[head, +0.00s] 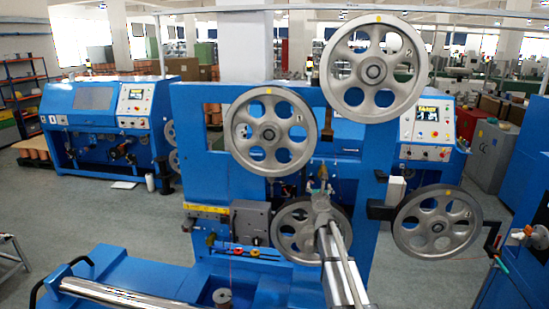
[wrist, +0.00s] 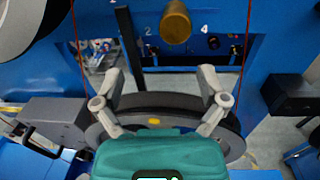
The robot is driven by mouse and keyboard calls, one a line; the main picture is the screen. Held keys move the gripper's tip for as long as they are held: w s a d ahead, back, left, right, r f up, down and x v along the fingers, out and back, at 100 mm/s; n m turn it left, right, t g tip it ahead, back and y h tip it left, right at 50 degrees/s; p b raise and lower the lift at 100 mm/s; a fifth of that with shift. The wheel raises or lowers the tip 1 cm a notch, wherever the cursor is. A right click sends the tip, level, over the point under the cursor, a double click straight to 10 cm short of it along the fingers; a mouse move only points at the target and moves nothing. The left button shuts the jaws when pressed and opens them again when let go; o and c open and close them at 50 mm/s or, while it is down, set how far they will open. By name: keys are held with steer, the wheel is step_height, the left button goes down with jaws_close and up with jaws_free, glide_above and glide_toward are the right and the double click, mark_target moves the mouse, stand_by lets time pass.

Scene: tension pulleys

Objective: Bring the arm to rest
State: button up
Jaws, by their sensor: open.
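My gripper (wrist: 161,76) is open in the wrist view, with its two grey fingers spread and nothing between them. In the head view my arm reaches up from the bottom, with the gripper end (head: 320,186) in front of the lower middle pulley (head: 290,243), partly hiding it. In the wrist view a dark pulley rim with a yellow mark (wrist: 154,122) lies behind the fingers; I cannot tell whether they touch it. Other grey spoked pulleys are at the top right (head: 347,68), the upper left (head: 241,132) and the right (head: 408,238).
The pulleys are on a blue machine frame (head: 195,125). In the wrist view, red wires (wrist: 248,40) run on both sides of the gripper and a brass cylinder (wrist: 175,24) is above it. A dark block (wrist: 287,93) is at right. Open floor (head: 110,215) lies left of the frame.

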steer(key=s+a+f+n+g+y+b, duration=0.45)
steer(key=s+a+f+n, duration=0.35)
steer(key=n, duration=0.4)
steer(key=s+a+f+n+g+y+b, duration=0.3)
steer(key=s+a+f+n+y, duration=0.35)
steer(key=f+n, duration=0.5)
steer(key=s+d+f+n+g+h+b, duration=0.2)
steer(key=s+f+n+g, duration=0.1)
steer(key=s, duration=0.5)
steer(key=s+d+f+n+g+h+b, duration=0.2)
steer(key=s+f+n, duration=0.4)
steer(key=s, duration=0.3)
steer(key=s+d+f+n+g+h+b, duration=0.1)
steer(key=s+f+n+g+h+b, duration=0.1)
steer(key=s, duration=0.7)
step_height(320, 180, down, 3)
steer(key=n+g+h, duration=0.1)
steer(key=n+g, duration=0.2)
steer(key=n, duration=0.1)
steer(key=shift+s+d+h+b, duration=0.15)
steer(key=shift+d+h+b, duration=0.2)
steer(key=shift+d+h, duration=0.05)
